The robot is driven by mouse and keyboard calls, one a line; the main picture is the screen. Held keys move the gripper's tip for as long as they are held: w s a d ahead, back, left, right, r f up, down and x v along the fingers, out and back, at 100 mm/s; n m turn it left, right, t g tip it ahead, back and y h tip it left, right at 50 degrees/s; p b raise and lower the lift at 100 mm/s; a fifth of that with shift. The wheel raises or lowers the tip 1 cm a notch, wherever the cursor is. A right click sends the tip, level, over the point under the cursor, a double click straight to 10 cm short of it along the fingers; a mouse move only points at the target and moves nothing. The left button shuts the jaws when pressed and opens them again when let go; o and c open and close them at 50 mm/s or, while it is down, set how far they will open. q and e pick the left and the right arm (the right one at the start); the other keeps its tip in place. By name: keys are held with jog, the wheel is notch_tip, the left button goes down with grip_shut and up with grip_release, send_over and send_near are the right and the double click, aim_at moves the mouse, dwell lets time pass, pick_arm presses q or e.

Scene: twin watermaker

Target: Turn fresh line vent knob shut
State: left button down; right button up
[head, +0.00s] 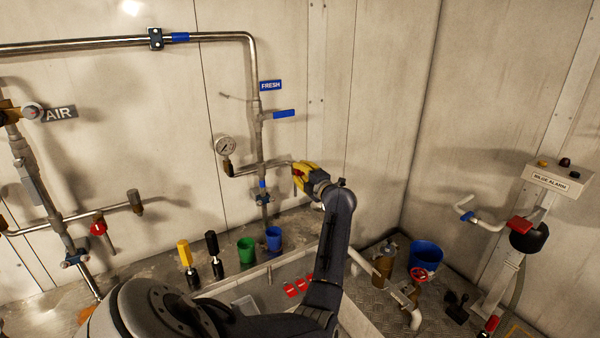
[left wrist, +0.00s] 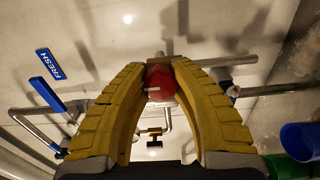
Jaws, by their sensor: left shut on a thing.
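The fresh line's vent knob is a red round knob (left wrist: 160,83) with a pale mark, seen in the left wrist view between my yellow fingers. My left gripper (head: 302,178) is shut on this knob, one finger on each side of it. In the head view the gripper is at the right end of the fresh line's side branch (head: 262,167) and hides the knob. The blue FRESH label (head: 270,86) is above, and it also shows in the left wrist view (left wrist: 50,64). My right gripper is not in view.
A blue lever (head: 284,113) and a round gauge (head: 227,146) sit on the fresh pipework. Green (head: 246,251) and blue (head: 273,239) cups stand below, beside yellow-handled and black-handled tools. The AIR line (head: 60,113) is at left, the bilge alarm box (head: 558,178) at right.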

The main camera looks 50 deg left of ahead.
pick_arm(q)
jog(key=shift+s+f, duration=0.15)
jog(key=shift+f, duration=0.1)
jog(key=c, duration=1.3)
grip_release()
jog(key=shift+r, duration=0.1)
jog(key=o, duration=0.3)
jog(key=shift+r, duration=0.1)
jog(key=s+d, duration=0.1)
jog(key=d, duration=1)
jog(key=shift+s+d, duration=0.4)
